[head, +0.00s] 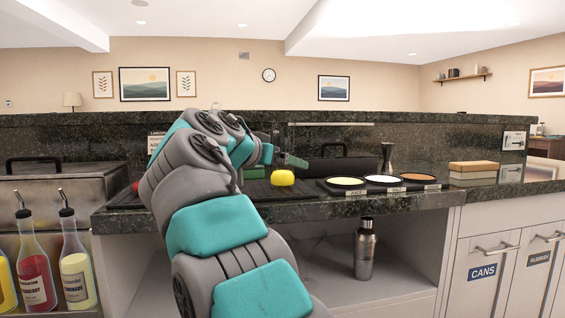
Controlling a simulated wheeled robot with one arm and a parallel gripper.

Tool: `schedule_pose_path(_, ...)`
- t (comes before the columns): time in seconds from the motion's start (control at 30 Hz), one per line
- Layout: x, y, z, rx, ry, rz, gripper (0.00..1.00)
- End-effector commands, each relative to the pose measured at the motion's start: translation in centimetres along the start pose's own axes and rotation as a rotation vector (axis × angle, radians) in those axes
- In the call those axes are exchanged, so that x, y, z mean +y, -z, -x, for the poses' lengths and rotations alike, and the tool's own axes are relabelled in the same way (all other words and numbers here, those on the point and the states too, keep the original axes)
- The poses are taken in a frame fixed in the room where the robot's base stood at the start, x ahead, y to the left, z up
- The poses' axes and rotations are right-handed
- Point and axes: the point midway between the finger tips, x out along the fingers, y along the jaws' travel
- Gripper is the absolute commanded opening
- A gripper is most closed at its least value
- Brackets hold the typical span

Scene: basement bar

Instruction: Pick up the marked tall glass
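I cannot make out a marked tall glass with certainty. Faint, see-through outlines like glassware (318,262) show on the open shelf under the counter, just right of my arm, with no mark that I can read. My arm rises from the bottom of the head view and bends over the counter. My gripper (291,160) is at its far end, above the back of the counter, partly hidden behind the wrist. Its fingers are too small and overlapped to tell whether they are open or shut. Much of the counter behind the arm is hidden.
A yellow fruit (283,178) lies on a dark mat. Right of it are a three-dish rimming tray (337,191), a metal jigger (386,157) and a tan-lidded box (474,173). Bottles (76,265) stand at left.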

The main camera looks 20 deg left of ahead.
Motion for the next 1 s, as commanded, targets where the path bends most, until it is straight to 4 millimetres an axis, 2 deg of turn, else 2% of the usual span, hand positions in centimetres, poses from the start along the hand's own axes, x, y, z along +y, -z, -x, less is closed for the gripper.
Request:
schedule_pose_path(0.07, 0.01, -0.01, -0.01, 0.000, 0.000, 0.000, 0.95)
schedule_pose_path(0.9, 0.01, -0.05, -0.01, -0.001, -0.001, 0.000, 0.01)
schedule_pose_path(1.0, 0.02, -0.02, 0.00, -0.001, -0.001, 0.000, 0.00)
